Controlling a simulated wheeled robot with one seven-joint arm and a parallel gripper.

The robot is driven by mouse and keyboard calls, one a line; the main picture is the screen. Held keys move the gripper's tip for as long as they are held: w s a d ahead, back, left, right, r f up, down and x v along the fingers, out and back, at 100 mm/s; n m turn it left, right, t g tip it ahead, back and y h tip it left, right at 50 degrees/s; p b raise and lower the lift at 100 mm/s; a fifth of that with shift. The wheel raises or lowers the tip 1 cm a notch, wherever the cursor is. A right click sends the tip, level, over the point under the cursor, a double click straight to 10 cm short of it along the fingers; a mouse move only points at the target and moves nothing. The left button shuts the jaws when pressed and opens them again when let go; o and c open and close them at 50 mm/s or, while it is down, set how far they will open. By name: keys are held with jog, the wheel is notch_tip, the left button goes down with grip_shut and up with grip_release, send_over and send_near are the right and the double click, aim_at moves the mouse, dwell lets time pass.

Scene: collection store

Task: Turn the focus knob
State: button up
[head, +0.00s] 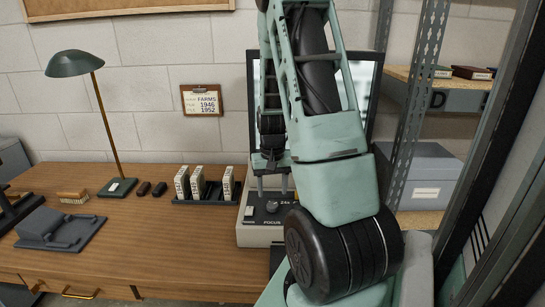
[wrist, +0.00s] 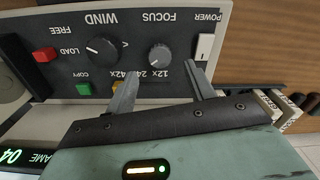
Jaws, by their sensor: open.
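The focus knob (wrist: 159,56) is a small grey dial with a pale pointer mark, under the FOCUS label in the wrist view, which shows the panel upside down. The control panel (wrist: 60,20) is black with a pale casing; its front also shows in the head view (head: 246,238). My gripper (wrist: 160,70) is open, with one finger on each side of the focus knob's column and the knob between their tips. I cannot tell whether the fingers touch it. In the head view my gripper (head: 272,186) points down over the panel, partly behind my arm.
A black wind knob (wrist: 101,52), red button (wrist: 44,55), green button (wrist: 83,89) and white power switch (wrist: 204,46) sit around the focus knob. A rack of pale boxes (head: 197,183) stands left of the machine. The screen (head: 366,90) rises behind my arm.

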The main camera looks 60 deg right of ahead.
aim_at(272, 204)
notch_tip(272, 204, up, 12)
jog(key=shift+r, duration=0.25)
dwell(0.6)
jog(key=w+a+n, duration=0.3)
jog(key=a+n, duration=0.1)
jog(key=a, duration=0.9)
jog(key=w+a+n, duration=0.4)
jog(key=a, duration=0.8)
jog(key=s+a+f+n, duration=0.1)
jog(key=s+a+n, duration=0.3)
jog(key=s+a, duration=0.4)
jog(key=s+a+n, duration=0.5)
jog(key=s+a, duration=0.2)
jog(key=a, duration=0.6)
jog(key=shift+s+a+f+n+y, duration=0.3)
jog(key=shift+s+a+f, duration=0.05)
jog(key=shift+a, duration=0.05)
jog(key=shift+w, duration=0.15)
